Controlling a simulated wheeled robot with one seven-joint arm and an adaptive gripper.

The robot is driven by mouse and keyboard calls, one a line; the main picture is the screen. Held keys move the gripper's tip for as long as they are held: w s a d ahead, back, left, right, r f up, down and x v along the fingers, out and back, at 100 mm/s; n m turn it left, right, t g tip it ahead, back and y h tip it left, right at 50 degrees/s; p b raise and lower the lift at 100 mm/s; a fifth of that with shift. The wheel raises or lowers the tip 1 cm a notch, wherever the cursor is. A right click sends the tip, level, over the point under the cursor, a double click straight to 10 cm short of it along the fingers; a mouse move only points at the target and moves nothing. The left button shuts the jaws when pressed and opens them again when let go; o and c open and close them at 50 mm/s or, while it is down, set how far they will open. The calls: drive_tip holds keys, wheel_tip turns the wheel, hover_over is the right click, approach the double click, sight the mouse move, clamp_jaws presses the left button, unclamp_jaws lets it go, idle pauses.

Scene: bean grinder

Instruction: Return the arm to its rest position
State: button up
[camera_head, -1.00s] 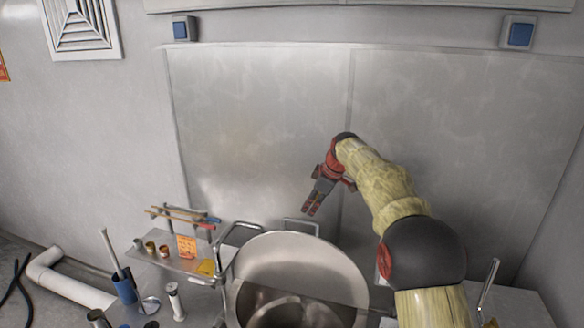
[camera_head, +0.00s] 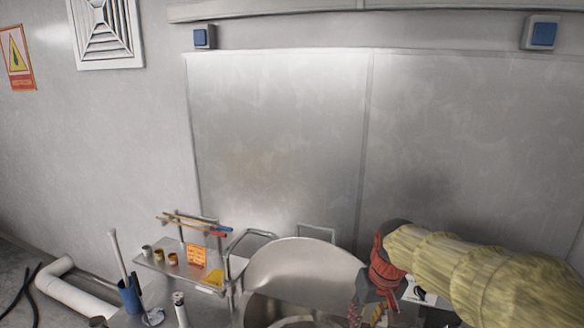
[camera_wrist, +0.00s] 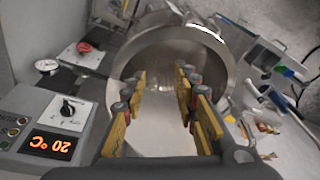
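My gripper (camera_head: 366,304) hangs at the lower right of the head view, at the right side of the big metal bowl (camera_head: 292,262). My arm reaches in from the right edge. In the wrist view my gripper (camera_wrist: 162,84) is open, its two yellow-padded fingers wide apart with nothing between them. The round metal bowl (camera_wrist: 217,62) lies beyond and below the fingers. I cannot tell how far the fingertips are from its rim.
A small shelf (camera_head: 160,262) with little cups and rods is left of the bowl in the head view. The metal wall panel (camera_head: 275,140) behind is bare.

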drive_tip(key=s+d+f+t+b, duration=0.1)
drive_tip(key=s+f+b, duration=0.6)
drive_tip(key=s, duration=0.4)
drive_tip(key=s+d+f+m+t+b, duration=0.1)
drive_tip(key=s+f+t+b, duration=0.1)
drive_tip(key=s+f+b, duration=0.6)
drive_tip(key=s+b, duration=0.2)
drive_tip(key=s, duration=0.1)
drive_tip(key=shift+s+h, duration=0.3)
drive_tip(key=shift+h, duration=0.1)
idle(0.6)
